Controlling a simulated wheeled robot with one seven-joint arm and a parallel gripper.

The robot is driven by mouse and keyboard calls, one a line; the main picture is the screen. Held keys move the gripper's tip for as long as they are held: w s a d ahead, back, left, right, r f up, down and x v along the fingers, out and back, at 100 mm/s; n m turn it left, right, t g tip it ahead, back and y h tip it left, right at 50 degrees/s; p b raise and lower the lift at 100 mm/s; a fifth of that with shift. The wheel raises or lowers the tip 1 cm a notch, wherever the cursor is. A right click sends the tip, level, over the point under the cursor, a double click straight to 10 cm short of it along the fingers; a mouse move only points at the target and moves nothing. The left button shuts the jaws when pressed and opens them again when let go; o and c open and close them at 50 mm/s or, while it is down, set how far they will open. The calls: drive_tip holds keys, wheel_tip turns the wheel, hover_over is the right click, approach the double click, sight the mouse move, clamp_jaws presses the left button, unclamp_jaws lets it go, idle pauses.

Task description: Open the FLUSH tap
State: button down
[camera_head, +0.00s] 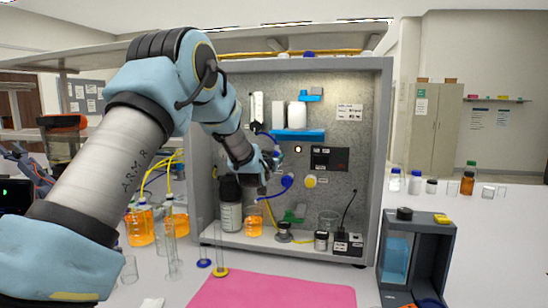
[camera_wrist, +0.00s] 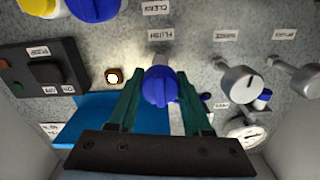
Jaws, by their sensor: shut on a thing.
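The FLUSH tap is a blue knob (camera_wrist: 160,86) on the speckled grey panel, beside the label FLUSH (camera_wrist: 160,34) in the wrist view. My gripper (camera_wrist: 159,92) has one dark green finger on each side of this knob and is shut on it. In the head view my gripper (camera_head: 274,158) reaches into the cabinet at the panel, and my arm hides most of the knob there. How far the tap is turned cannot be told.
Close by on the panel are another blue knob (camera_wrist: 97,6), a grey metal knob (camera_wrist: 240,82), a lit button (camera_wrist: 114,76) and a pump switch box (camera_wrist: 46,76). A blue shelf (camera_head: 298,134) sits above my gripper. A dark bottle (camera_head: 230,205) and an orange-filled bottle (camera_head: 254,222) stand below.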

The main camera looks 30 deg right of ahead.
drive_tip(key=shift+f+b, duration=0.1)
drive_tip(key=shift+b, duration=0.35)
drive_tip(key=n+b, duration=0.2)
drive_tip(key=b, duration=0.1)
drive_tip(key=shift+f, duration=0.25)
drive_tip(key=n+b, duration=0.1)
drive_tip(key=b, duration=0.2)
drive_tip(key=shift+a+n+b, duration=0.1)
drive_tip(key=shift+n+b, duration=0.2)
drive_tip(key=n+b, duration=0.5)
drive_tip(key=b, duration=0.3)
drive_tip(key=shift+w+n, duration=0.1)
drive_tip(key=shift+n, duration=0.2)
drive_tip(key=n+b, duration=0.4)
drive_tip(key=b, duration=0.1)
drive_tip(key=shift+b, duration=0.3)
drive_tip(key=shift+r+n+b, duration=0.2)
drive_tip(key=shift+n+b, duration=1.55)
drive_tip(key=shift+n, duration=0.65)
